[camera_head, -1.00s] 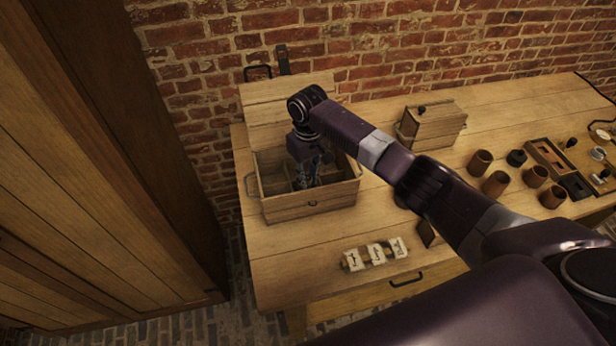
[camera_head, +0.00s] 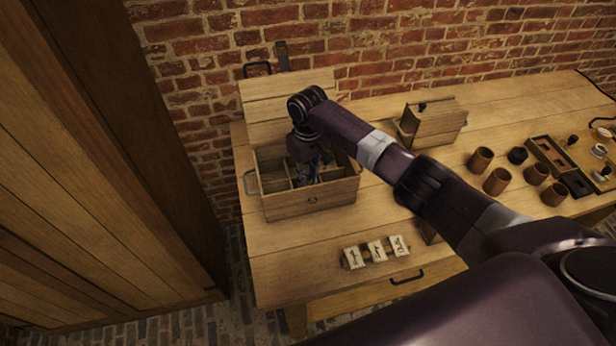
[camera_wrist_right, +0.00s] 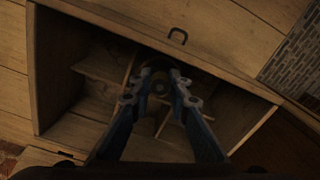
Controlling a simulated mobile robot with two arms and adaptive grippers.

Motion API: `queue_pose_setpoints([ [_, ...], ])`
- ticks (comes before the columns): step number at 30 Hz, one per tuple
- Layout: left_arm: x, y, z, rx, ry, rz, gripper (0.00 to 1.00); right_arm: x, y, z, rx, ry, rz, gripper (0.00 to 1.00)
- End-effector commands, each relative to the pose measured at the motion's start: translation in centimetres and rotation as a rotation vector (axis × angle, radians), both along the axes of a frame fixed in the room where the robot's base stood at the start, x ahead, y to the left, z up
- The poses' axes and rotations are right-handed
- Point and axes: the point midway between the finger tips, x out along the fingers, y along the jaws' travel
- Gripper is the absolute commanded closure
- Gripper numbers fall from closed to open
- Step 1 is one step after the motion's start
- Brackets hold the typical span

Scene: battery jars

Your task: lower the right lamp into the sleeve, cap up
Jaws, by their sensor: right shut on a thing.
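My right gripper (camera_head: 309,178) reaches down into the open wooden box (camera_head: 312,203) at the left of the table. In the right wrist view the gripper (camera_wrist_right: 160,78) points into the box, with its two fingers shut on a small dark round thing (camera_wrist_right: 160,87), taken as the lamp. Only its round end shows, dimly, between the fingertips; its lower part and tilt are hidden. Thin wooden dividers (camera_wrist_right: 105,67) part the inside of the box. I cannot make out the sleeve clearly, nor whether the lamp touches it. My left gripper is not in view.
The box's lid (camera_head: 288,98) stands raised behind it. Three marked white tiles (camera_head: 376,252) lie in front on the table. A brick wall is behind.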

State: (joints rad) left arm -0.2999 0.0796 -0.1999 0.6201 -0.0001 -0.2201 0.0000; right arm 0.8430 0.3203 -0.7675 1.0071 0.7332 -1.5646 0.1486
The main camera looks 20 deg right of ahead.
Motion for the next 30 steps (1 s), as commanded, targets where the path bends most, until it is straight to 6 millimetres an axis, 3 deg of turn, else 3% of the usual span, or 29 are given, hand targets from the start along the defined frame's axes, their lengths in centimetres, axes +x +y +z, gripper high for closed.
queue_pose_setpoints([
  [1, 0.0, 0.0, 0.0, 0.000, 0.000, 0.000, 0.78, 0.0, 0.0, 0.0, 0.000, 0.000, 0.000, 1.00],
  [2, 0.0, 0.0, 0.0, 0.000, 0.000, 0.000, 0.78, 0.0, 0.0, 0.0, 0.000, 0.000, 0.000, 0.80],
  [7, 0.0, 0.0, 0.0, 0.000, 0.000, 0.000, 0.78, 0.0, 0.0, 0.0, 0.000, 0.001, 0.000, 0.63],
  [15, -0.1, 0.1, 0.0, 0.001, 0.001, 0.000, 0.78, -0.1, 0.0, 0.0, 0.000, 0.002, 0.000, 0.63],
  [19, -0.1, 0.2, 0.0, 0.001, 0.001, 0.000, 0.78, 0.0, 0.0, 0.9, 0.000, 0.000, 0.000, 0.63],
  [30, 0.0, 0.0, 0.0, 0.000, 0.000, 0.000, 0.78, 0.1, 0.0, 8.4, 0.001, -0.005, 0.000, 0.63],
])
